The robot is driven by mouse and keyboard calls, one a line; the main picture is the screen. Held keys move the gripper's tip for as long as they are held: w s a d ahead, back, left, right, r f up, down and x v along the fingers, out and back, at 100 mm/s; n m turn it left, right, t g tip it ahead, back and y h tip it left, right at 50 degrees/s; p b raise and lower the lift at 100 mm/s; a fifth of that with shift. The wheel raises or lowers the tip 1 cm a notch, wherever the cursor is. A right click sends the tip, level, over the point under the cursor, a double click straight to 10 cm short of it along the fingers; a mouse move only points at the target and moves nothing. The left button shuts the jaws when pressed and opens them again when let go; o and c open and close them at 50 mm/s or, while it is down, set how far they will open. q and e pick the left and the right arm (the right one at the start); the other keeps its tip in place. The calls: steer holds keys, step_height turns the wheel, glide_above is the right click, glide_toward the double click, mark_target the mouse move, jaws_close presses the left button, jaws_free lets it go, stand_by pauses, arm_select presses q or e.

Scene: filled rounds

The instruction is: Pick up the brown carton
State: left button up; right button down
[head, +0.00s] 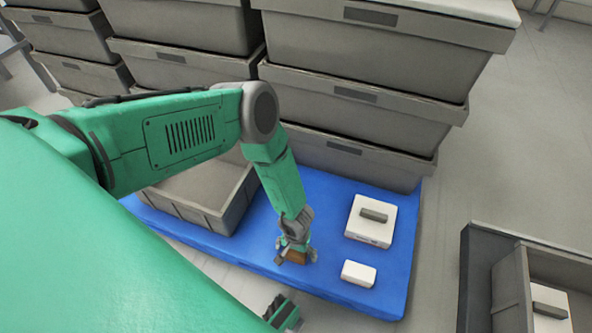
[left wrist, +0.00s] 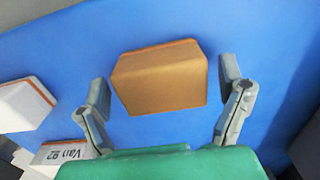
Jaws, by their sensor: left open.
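The brown carton (left wrist: 160,80) lies on the blue mat (head: 335,278). In the left wrist view it sits between the two open fingers of my left gripper (left wrist: 163,82), with blue showing on both sides. In the head view my left gripper (head: 296,252) is over the carton (head: 297,257) and hides most of it. The fingers do not appear to touch the carton. My right gripper cannot be made out for certain; a green and grey part of mine shows at the bottom edge.
A white box with a grey handle (head: 371,221) and a smaller white box (head: 358,273) stand right of the carton. An open grey crate (head: 236,204) is at the left, with stacked grey crates (head: 361,106) behind. Another crate (head: 513,290) holding a white box (head: 550,308) is at right.

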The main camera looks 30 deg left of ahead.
arm_select(q)
steer(key=shift+f, duration=0.65)
steer(key=shift+a, duration=0.1)
steer(key=c, duration=1.3)
steer(key=shift+c, duration=0.2)
steer(key=shift+r, duration=0.1)
